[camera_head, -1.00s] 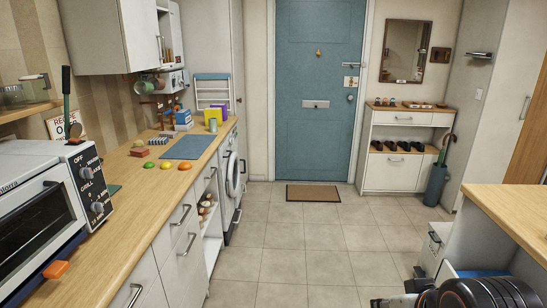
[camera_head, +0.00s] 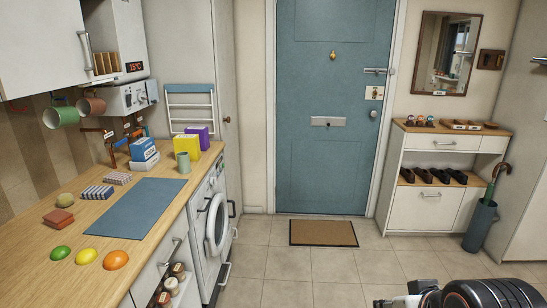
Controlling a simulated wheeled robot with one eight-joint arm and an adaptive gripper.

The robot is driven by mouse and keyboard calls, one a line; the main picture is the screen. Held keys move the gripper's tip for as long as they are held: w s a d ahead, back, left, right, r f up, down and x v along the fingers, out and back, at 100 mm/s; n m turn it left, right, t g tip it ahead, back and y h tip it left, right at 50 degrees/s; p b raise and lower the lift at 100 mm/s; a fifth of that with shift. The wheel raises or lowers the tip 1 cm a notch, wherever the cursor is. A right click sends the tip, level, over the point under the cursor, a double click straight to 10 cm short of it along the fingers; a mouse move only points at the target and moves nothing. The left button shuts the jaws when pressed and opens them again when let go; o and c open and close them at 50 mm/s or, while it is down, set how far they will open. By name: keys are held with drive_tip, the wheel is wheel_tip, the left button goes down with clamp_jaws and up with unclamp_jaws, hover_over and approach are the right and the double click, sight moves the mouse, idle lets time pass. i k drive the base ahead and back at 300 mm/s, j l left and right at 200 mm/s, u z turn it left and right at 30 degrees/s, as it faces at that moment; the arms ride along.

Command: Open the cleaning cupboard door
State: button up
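A tall pale cupboard (camera_head: 190,40) stands at the far end of the left counter, beside the blue front door. A small round brown knob (camera_head: 227,119) shows on its narrow right-hand face, which looks shut. No label shows, so I cannot tell for certain that this is the cleaning cupboard. Another tall pale unit (camera_head: 530,130) is cut off at the right edge. My arm is folded low at the bottom right. The end of my gripper (camera_head: 396,301) is partly cut off by the bottom edge, far from both cupboards. Its fingers cannot be made out clearly.
The left counter (camera_head: 50,240) holds a blue mat, fruit, boxes and a mug. A washing machine (camera_head: 214,225) sits below it. A doormat (camera_head: 323,233) lies before the blue door (camera_head: 330,150). A shoe cabinet (camera_head: 430,205) and umbrella stand (camera_head: 481,225) are right. The tiled middle floor is clear.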

sight(221, 9)
drive_tip(key=i, duration=2.1)
drive_tip(key=i+l+u, duration=0.15)
drive_tip(key=i+u, duration=0.25)
drive_tip(key=i, duration=0.25)
drive_tip(key=i+l+u, duration=0.4)
drive_tip(key=i, duration=0.25)
drive_tip(key=i+l+u, duration=0.4)
drive_tip(key=i+l, duration=0.1)
drive_tip(key=i, duration=0.1)
